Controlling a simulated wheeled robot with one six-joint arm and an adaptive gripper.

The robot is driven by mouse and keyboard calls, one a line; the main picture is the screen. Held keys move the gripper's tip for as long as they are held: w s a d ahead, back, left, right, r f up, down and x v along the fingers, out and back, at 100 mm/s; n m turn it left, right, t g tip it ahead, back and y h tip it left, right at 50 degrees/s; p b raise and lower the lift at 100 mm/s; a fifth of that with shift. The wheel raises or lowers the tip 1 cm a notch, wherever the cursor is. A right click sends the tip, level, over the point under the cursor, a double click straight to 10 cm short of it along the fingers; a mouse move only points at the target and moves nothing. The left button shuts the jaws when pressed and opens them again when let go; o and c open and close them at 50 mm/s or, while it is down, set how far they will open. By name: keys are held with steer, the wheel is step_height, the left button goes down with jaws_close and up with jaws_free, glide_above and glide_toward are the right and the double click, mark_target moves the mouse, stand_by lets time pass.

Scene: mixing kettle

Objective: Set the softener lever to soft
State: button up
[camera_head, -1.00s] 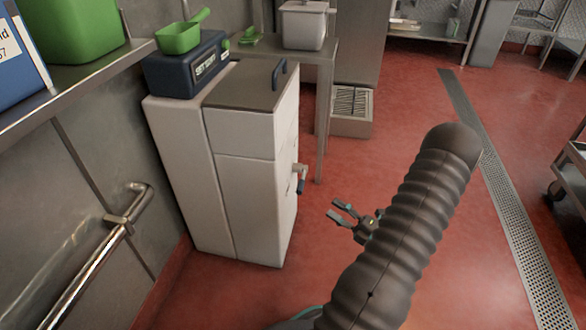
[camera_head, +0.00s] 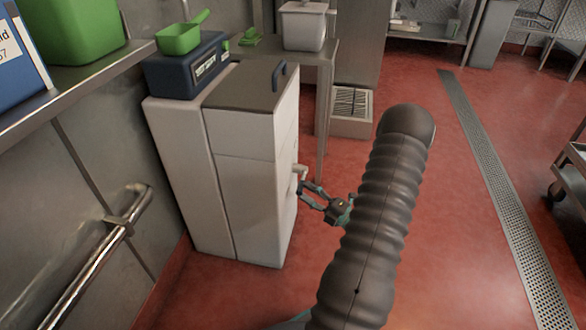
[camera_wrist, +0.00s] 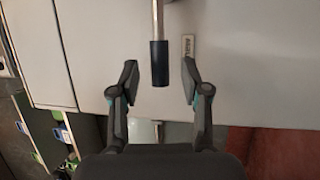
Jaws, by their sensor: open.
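The softener is a white cabinet (camera_head: 245,190) with a grey lid, standing against the left wall. Its lever is a metal rod with a dark grip (camera_wrist: 159,63), seen in the wrist view pointing down toward my gripper. In the head view the lever (camera_head: 300,171) sticks out of the cabinet's right side, with its end partly hidden by my fingers. My gripper (camera_head: 306,193) is open at the lever. In the wrist view my gripper (camera_wrist: 160,82) has one finger on each side of the dark grip, with gaps on both sides.
A small label (camera_wrist: 188,48) is on the panel beside the lever. A dark blue box (camera_head: 187,65) with a green scoop (camera_head: 181,38) stands on the cabinet. A steel table (camera_head: 325,75) stands behind.

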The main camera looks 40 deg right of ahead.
mark_target(301, 185)
steer(key=shift+x, duration=1.45)
steer(key=shift+w, duration=0.2)
steer(key=shift+c, duration=0.2)
jaws_close()
steer(key=shift+r, duration=0.15)
